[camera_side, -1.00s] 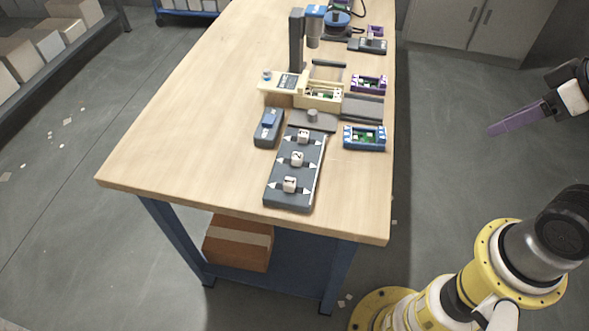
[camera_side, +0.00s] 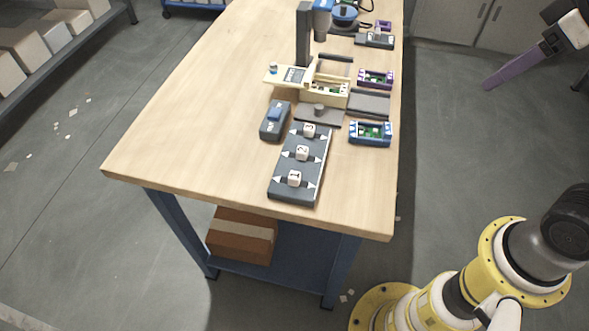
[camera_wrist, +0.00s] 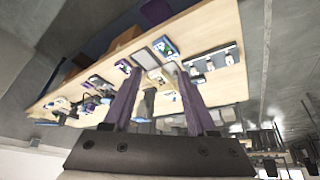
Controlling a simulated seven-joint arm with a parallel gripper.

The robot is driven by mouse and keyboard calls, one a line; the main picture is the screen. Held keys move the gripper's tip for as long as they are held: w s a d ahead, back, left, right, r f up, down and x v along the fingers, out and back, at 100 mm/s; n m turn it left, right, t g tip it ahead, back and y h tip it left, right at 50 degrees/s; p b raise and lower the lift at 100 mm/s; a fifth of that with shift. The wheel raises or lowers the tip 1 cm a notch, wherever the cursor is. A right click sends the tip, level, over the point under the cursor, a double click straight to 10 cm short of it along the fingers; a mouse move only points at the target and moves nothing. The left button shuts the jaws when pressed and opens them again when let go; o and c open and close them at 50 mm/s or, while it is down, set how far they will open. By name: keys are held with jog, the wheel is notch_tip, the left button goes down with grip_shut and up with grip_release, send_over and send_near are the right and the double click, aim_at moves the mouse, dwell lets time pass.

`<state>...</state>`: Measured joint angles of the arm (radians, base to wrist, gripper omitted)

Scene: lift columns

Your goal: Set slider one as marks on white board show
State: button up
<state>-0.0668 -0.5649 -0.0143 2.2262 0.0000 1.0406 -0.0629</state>
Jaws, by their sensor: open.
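A dark grey slider panel (camera_side: 287,192) lies near the front end of the table. It carries three white cubes numbered 1, 2 and 3. Slider one (camera_side: 295,178) is the cube nearest the front edge, between white triangular marks at the panel's two sides. The panel and cubes also show small at the right in the wrist view (camera_wrist: 213,64). A cream board (camera_side: 272,77) with a dark inset stands farther back; I cannot read marks on it. My gripper (camera_side: 486,86) is at the upper right, off the table and well apart from the panel. Its purple fingers are open and empty in the wrist view (camera_wrist: 156,70).
A grey block with a blue top (camera_side: 275,120) sits left of the panel. A blue-framed circuit board (camera_side: 370,133) lies to its right. A dark post (camera_side: 303,35) rises behind. The table's (camera_side: 170,130) left and front are bare.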

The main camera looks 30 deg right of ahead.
jog(key=w+a+r+n+g, duration=0.2)
jog(key=w+a, duration=0.4)
jog(key=w, duration=0.2)
jog(key=n+g, duration=0.3)
jog(key=n, duration=0.3)
send_over(294, 175)
notch_tip(294, 175, down, 12)
notch_tip(294, 175, down, 14)
jog(key=shift+r, duration=0.2)
grip_shut()
